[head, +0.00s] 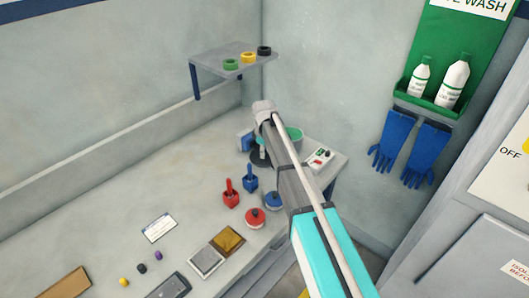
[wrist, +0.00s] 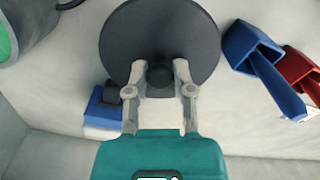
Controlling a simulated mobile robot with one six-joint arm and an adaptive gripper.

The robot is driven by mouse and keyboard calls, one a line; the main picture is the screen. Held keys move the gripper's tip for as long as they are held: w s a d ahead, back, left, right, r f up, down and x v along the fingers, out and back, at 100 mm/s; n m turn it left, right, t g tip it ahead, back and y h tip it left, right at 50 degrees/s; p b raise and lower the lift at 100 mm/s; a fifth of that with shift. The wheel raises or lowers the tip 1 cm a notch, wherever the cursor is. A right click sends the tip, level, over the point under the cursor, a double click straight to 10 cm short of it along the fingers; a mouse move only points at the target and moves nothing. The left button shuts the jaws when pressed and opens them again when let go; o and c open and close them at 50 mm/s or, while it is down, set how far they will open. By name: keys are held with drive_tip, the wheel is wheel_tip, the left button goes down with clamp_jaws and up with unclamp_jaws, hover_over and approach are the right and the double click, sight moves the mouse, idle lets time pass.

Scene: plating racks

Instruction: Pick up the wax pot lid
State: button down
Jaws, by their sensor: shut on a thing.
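The wax pot lid is a dark grey round disc (wrist: 160,30) with a black knob in the middle. In the wrist view my gripper (wrist: 160,78) has its two fingers closed on either side of that knob. In the head view the lid (head: 257,160) shows as a dark disc partly behind my arm, over the back right of the bench. My gripper (head: 262,150) is small there and mostly hidden by my arm. I cannot tell whether the lid touches the bench. A grey pot with a green inside (wrist: 10,40) stands at the wrist view's upper left.
Red (head: 230,198) and blue (head: 250,182) holders with handles stand near the lid. Red (head: 255,218) and blue (head: 274,201) round pots stand in front. A blue block (head: 244,143) is close behind the lid. A shelf (head: 215,62) with several rings hangs above.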

drive_tip(key=shift+r+p, duration=1.25)
drive_tip(key=shift+r, duration=0.4)
drive_tip(key=shift+s+d, duration=0.1)
drive_tip(key=shift+d, duration=0.05)
